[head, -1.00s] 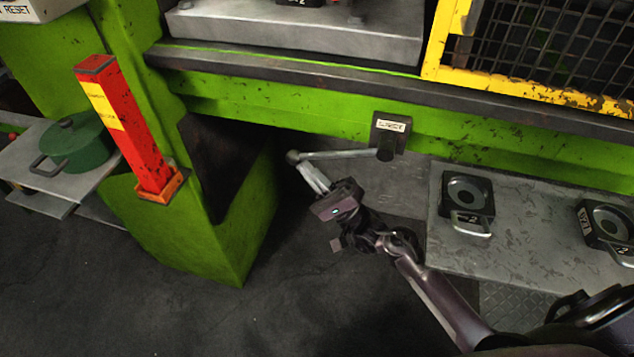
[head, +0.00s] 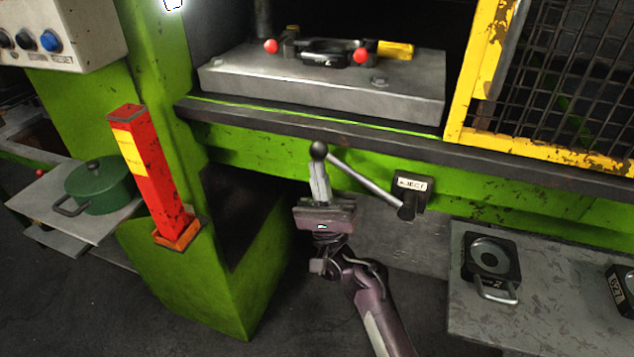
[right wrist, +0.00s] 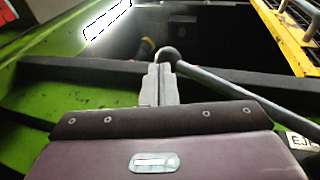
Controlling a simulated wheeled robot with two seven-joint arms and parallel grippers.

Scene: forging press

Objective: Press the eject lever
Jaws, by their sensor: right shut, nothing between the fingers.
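The eject lever (head: 365,180) is a grey rod with a dark ball knob, pivoting on a dark block labelled EJECT (head: 411,186) on the green press front. In the right wrist view the lever (right wrist: 225,90) runs right from the knob above the closed fingertips (right wrist: 160,70). My left gripper is not in view.
A red post (head: 150,175) and a green pot (head: 98,186) on a side shelf stand at left. A grey table (head: 470,325) with dark dies is at right. A yellow mesh guard (head: 462,95) flanks the press bed (head: 320,95). Dark floor lies below.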

